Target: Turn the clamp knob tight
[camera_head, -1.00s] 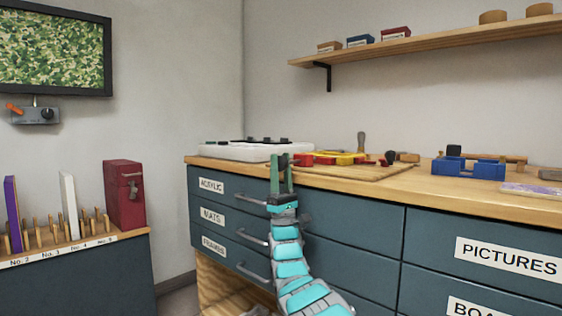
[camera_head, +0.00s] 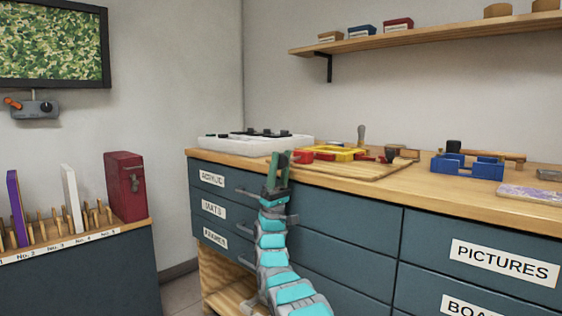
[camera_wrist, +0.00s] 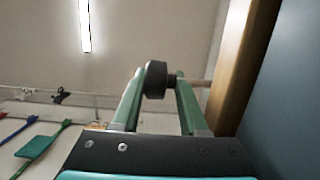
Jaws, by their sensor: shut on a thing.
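My gripper (camera_head: 279,160) is up at the front left edge of the workbench, its green fingers pointing upward. In the wrist view, a dark round knob (camera_wrist: 156,80) sits between the fingertips, with a pale rod running from it toward the wooden bench edge. My gripper (camera_wrist: 158,85) is shut on this knob. In the head view my fingers hide the knob. Just right of them on the bench are a red clamp piece (camera_head: 303,157) and a yellow frame (camera_head: 342,153). How tight the knob is cannot be told.
The bench top (camera_head: 420,185) overhangs blue drawers with protruding handles, close to my arm. A white tray (camera_head: 225,150) lies behind my gripper. A blue jig (camera_head: 470,167) stands to the right. A red box (camera_head: 126,187) stands on the rack at left.

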